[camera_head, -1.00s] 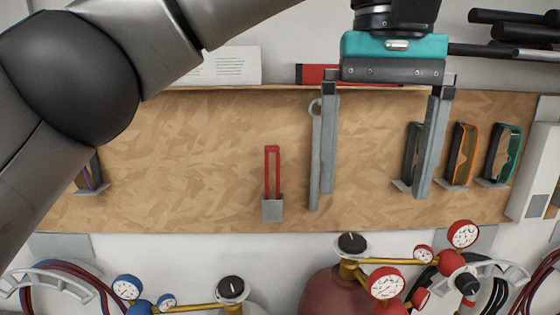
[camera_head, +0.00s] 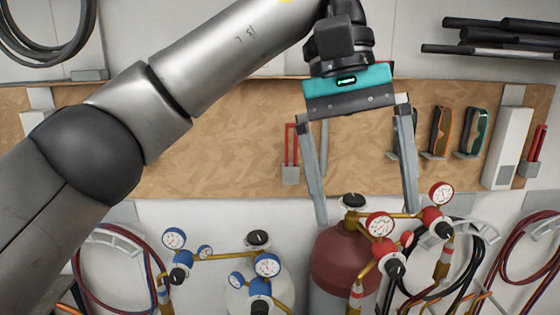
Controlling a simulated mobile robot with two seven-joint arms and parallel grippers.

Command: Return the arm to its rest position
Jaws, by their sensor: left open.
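My left arm comes in from the left across the head view. Its gripper (camera_head: 364,204) points down with its two grey fingers wide apart, open and with nothing between them. The fingers hang in front of the wooden tool board (camera_head: 225,150), with the tips just above the dark red gas cylinder (camera_head: 345,258) in the picture. How far the fingers are from the cylinder and board I cannot tell. My right gripper is not in view.
A red-handled tool (camera_head: 290,147) hangs on the board beside the left finger. Goggles with orange (camera_head: 442,131) and teal frames (camera_head: 473,131) hang to the right. Gauges (camera_head: 380,226) and hoses (camera_head: 110,262) fill the lower part. Dark rods (camera_head: 500,35) are at upper right.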

